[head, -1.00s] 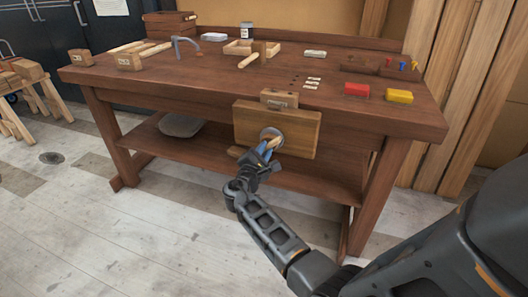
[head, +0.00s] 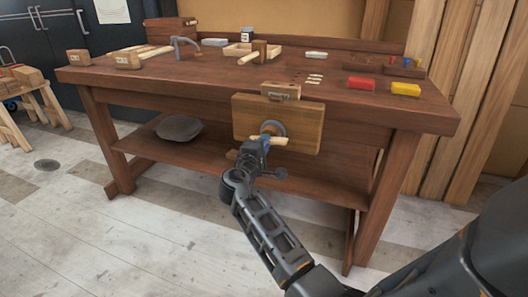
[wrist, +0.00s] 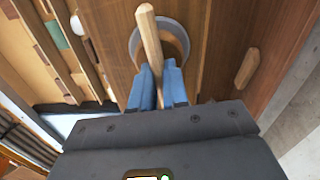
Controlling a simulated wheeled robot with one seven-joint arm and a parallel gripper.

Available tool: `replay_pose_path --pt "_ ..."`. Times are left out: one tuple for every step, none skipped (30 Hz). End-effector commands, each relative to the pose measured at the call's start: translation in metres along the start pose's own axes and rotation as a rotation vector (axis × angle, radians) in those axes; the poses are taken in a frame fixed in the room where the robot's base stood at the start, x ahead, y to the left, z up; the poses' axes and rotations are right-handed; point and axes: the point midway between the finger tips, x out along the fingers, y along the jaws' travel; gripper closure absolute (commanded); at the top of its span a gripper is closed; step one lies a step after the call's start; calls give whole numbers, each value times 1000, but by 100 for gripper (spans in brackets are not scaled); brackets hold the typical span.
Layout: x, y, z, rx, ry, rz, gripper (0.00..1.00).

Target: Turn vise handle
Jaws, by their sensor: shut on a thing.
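The wooden vise (head: 305,127) is fixed to the front of the workbench, with a round grey metal hub (head: 273,128) on its face. The vise handle (head: 268,140) is a pale wooden bar across the hub, lying near level in the head view. My gripper (head: 258,145) is at the handle from the front and below. In the wrist view, the blue fingertips (wrist: 160,86) are shut on the lower part of the handle (wrist: 149,38), and the grey hub (wrist: 178,38) shows behind it. The handle's end between the fingers is hidden.
The workbench top (head: 200,75) carries a clamp (head: 186,48), a red block (head: 362,83), a yellow block (head: 405,89) and a wooden tray (head: 238,50). A grey round item (head: 180,128) lies on the lower shelf. The floor in front is clear.

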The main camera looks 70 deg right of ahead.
Motion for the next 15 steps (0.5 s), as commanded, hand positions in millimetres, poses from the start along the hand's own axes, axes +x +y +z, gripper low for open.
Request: replay_pose_path --pt "0 -4 0 23 -1 -1 100" --pt "0 -3 0 34 -2 -1 100" --pt "0 -3 0 48 -2 -2 100" --pt "0 -3 0 58 -2 -2 100" --pt "0 -2 0 66 -2 -2 100" --pt "0 -2 1 75 -2 -2 100" --pt "0 -2 1 81 -2 -2 100" --pt "0 -2 1 85 -2 -3 100" --pt "0 -2 1 90 -2 -3 100" --pt "0 -1 1 92 -2 -3 100" --pt "0 -1 1 95 -2 -3 100" --pt "0 -1 1 97 -2 -3 100" --pt "0 -1 1 98 -2 -3 100" --pt "0 -1 1 98 -2 -3 100" --pt "0 -1 1 98 -3 -3 100"
